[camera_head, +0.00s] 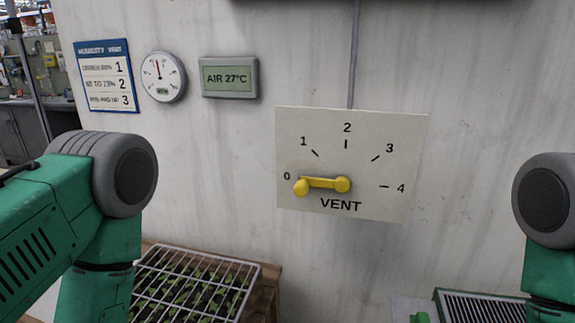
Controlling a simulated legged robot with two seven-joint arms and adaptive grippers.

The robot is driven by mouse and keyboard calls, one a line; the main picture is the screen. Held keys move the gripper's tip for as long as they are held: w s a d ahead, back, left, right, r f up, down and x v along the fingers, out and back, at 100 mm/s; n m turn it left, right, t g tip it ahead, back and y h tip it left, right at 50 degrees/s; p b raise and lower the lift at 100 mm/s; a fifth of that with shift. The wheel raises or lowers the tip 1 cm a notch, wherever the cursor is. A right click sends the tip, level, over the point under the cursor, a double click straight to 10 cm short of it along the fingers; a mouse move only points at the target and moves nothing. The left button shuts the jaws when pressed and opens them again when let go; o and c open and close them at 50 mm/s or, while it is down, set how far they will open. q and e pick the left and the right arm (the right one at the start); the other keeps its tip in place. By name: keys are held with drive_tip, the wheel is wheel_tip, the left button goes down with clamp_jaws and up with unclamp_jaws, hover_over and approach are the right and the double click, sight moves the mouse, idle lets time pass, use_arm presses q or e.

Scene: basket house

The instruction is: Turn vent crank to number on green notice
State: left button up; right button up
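The yellow vent crank (322,183) is mounted on a cream vent panel (405,150) marked 0 to 4. Its pivot is at the panel's lower middle, and its knob end points left, beside the 0. A blue-headed notice (107,77) on the wall, titled like "Humidity Vent", has rows ending in 1, 2 and 3; its small text is blurred. No green notice shows. My left and right arms are at the picture's sides; neither gripper is in view.
A round gauge (164,77) has its needle near the top. A grey-green display (229,78) reads "AIR 27°C". A wire-topped seedling tray (250,268) stands below on wood. A slatted green tray (480,305) is at lower right. The space before the panel is clear.

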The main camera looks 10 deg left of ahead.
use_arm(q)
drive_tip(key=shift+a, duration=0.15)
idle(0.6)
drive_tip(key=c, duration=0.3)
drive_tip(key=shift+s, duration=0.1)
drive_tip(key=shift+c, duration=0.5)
